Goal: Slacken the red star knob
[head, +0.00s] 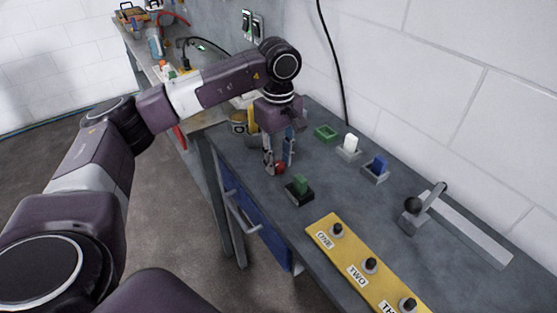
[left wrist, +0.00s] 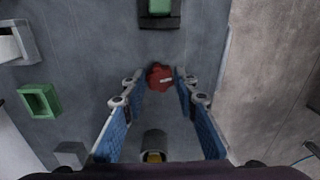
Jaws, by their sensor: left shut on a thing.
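The red star knob (head: 279,168) sits low at the near side of the grey bench top, below my left gripper (head: 279,158). In the left wrist view the red knob (left wrist: 160,77) lies between the tips of my left gripper (left wrist: 160,82), whose blue-padded fingers are on both sides of it. My left gripper points down and is shut on the knob. The fingers partly hide the knob in the head view. My right gripper is in neither view.
A green block on a dark base (head: 300,186) stands close to the knob. A green frame (head: 326,132), a white block (head: 350,144) and a blue block (head: 377,166) stand behind. A yellow panel with labelled black knobs (head: 350,249) and a lever (head: 425,205) are to the right.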

